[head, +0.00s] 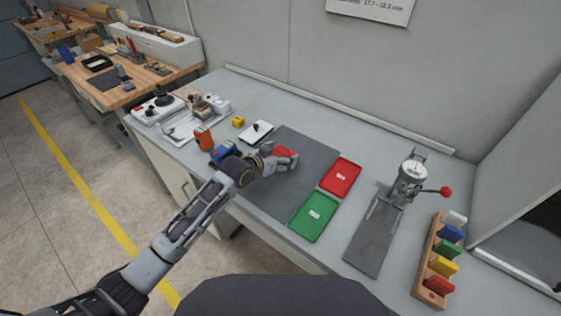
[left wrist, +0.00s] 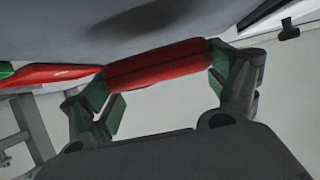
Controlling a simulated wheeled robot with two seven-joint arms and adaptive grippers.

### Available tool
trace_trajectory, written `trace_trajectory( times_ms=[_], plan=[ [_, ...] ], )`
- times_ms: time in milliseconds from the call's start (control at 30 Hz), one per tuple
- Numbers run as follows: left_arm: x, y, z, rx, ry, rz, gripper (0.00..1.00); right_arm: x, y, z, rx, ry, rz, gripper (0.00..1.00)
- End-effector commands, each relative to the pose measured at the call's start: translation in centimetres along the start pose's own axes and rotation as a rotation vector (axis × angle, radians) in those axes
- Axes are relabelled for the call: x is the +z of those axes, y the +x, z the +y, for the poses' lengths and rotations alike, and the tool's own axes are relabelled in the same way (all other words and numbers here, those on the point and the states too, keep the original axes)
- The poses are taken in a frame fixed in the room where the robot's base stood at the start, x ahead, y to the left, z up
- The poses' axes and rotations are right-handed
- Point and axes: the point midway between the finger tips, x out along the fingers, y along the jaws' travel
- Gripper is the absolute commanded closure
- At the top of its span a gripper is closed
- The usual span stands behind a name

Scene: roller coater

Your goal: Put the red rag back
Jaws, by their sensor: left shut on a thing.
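My left gripper (head: 280,160) is shut on a red folded rag (head: 287,152) over the dark grey mat (head: 308,150) on the bench. In the left wrist view the red rag (left wrist: 157,64) is a rounded bar held crosswise between the two fingertips (left wrist: 160,80). I cannot tell whether it touches the mat. A wooden rack (head: 429,255) at the right holds several coloured pieces, with a red one (head: 439,286) at its near end. My right gripper is not in view.
A red tray (head: 340,176) and a green tray (head: 314,216) lie right of the gripper. A press with a dial (head: 411,175) and red-knobbed lever stands before the rack.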

Motion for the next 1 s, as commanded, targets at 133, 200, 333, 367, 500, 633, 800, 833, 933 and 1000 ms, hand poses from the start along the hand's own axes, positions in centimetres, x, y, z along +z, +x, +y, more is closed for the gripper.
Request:
trace_trajectory(
  times_ms=[133,200,333,367,500,633,800,833,933,1000],
  plan=[
    [1.4,0.7,0.0,0.0,0.0,-0.003,0.39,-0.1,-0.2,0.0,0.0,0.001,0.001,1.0],
    [2.1,1.0,0.0,0.0,-0.001,-0.004,0.39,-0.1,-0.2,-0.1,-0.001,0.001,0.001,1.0],
    [2.9,1.3,0.0,0.0,-0.001,-0.002,0.39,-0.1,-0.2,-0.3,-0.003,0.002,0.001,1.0],
    [3.0,1.4,0.0,0.0,-0.001,-0.002,0.39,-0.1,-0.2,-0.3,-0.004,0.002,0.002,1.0],
    [3.0,1.4,0.0,0.0,0.0,-0.001,0.39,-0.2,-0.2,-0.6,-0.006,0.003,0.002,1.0],
    [3.0,1.4,0.0,0.0,0.0,-0.001,0.39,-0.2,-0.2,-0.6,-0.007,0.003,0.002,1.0],
    [3.2,1.5,0.0,0.0,0.0,-0.002,0.09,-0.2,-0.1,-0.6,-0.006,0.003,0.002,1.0],
    [3.2,1.5,0.0,0.0,0.0,-0.002,0.05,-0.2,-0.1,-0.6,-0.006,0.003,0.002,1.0],
    [3.2,1.5,0.0,0.0,0.0,-0.002,0.0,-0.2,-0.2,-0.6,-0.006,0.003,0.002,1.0],
    [3.2,1.5,0.0,0.0,0.0,-0.002,0.0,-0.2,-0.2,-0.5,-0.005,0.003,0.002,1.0]
  ],
)
